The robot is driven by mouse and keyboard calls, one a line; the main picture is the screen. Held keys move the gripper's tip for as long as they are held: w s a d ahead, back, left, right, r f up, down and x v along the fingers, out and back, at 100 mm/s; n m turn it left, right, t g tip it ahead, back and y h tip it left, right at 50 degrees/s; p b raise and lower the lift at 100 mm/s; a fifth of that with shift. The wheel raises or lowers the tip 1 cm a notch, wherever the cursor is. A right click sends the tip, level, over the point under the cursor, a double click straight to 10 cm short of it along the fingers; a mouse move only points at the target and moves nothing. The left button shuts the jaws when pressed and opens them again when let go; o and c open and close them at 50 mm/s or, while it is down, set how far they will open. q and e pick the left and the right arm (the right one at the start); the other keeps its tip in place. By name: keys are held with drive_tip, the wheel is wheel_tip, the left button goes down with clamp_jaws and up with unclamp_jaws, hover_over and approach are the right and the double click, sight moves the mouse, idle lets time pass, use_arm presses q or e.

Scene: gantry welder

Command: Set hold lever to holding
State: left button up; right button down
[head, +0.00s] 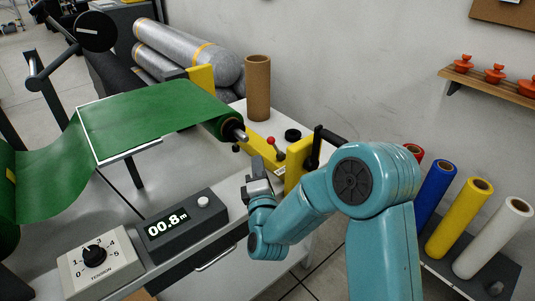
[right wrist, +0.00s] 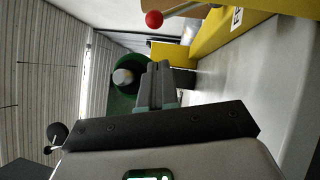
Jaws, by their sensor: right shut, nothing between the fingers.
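The hold lever (head: 272,141) is a short lever with a red ball knob by the yellow bracket, right of the green roll's end. It also shows at the top of the right wrist view as a red ball (right wrist: 153,19) on a thin rod. My right gripper (head: 257,172) is shut and empty, just below and left of the lever, apart from it. Its closed fingers (right wrist: 158,84) show in the right wrist view, below the red ball. A white label (right wrist: 237,16) on the yellow bracket is only partly readable. My left gripper is not in view.
The green web (head: 160,110) runs onto a roll left of the lever. A cardboard tube (head: 258,88) and a black knob (head: 292,135) are behind it. A counter box (head: 182,222) reading 00.8 m and a tension dial (head: 98,262) are at front left. Coloured rolls (head: 457,220) stand at right.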

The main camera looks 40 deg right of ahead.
sight(271, 141)
drive_tip(key=shift+w+d+r+p, duration=0.1)
drive_tip(key=shift+w+d+r, duration=0.15)
drive_tip(key=shift+d, duration=0.4)
drive_tip(key=shift+w+d+r+p, duration=0.15)
drive_tip(key=shift+w+d, duration=0.15)
drive_tip(key=shift+d, duration=0.4)
drive_tip(key=shift+w+d+r+p, duration=0.1)
drive_tip(key=shift+w+d+r, duration=0.15)
drive_tip(key=shift+d, duration=0.4)
drive_tip(key=shift+d+r+m+g+p, duration=0.4)
drive_tip(key=shift+d+r+m+p, duration=0.2)
drive_tip(key=shift+r+m+p, duration=0.25)
drive_tip(key=shift+d+m+g, duration=0.3)
drive_tip(key=shift+d+m, duration=0.05)
drive_tip(key=shift+m, duration=0.2)
drive_tip(key=shift+w, duration=0.1)
drive_tip(key=shift+a+f, duration=0.1)
